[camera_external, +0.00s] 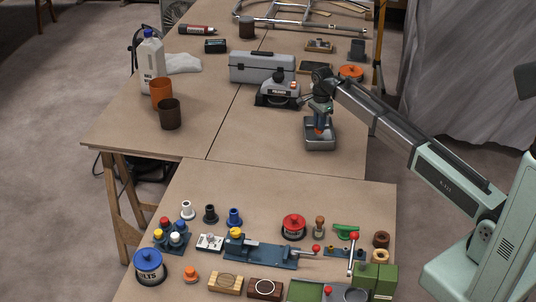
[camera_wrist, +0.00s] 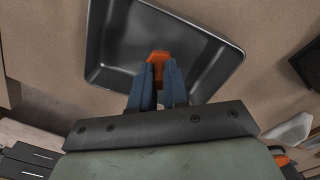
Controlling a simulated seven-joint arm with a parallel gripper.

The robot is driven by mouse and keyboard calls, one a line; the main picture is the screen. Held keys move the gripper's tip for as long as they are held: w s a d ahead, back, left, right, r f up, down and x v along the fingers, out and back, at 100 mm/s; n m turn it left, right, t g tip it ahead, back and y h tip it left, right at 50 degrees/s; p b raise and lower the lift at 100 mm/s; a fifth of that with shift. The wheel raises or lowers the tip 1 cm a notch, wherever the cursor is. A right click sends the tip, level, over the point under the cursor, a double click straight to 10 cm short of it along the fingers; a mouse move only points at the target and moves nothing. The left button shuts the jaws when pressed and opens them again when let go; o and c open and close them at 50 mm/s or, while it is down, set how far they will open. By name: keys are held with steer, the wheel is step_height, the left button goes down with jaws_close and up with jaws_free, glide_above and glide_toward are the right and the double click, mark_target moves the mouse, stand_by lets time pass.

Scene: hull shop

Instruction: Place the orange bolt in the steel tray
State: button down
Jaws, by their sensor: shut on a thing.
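The steel tray (camera_external: 320,147) sits on the far table, a shallow dark grey metal tray; it also fills the upper middle of the wrist view (camera_wrist: 112,50). My gripper (camera_external: 319,129) is over the tray, pointing down. In the wrist view, its blue fingers (camera_wrist: 158,80) are shut on the orange bolt (camera_wrist: 158,57), which shows between the fingertips over the tray's inside. In the external view the bolt is a small orange patch (camera_external: 319,131) at the fingertips. I cannot tell whether it touches the tray floor.
A grey toolbox (camera_external: 262,67) and a dark machine (camera_external: 278,95) stand behind and left of the tray. An orange spool (camera_external: 351,73) is behind it. Orange and brown cups (camera_external: 169,114) stand to the left. The near table holds many parts. The table left of the tray is clear.

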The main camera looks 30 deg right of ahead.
steer(key=shift+f, duration=1.2)
steer(key=shift+f, duration=0.15)
steer(key=c, duration=1.1)
jaws_free()
step_height(320, 180, up, 12)
steer(key=shift+r, duration=0.2)
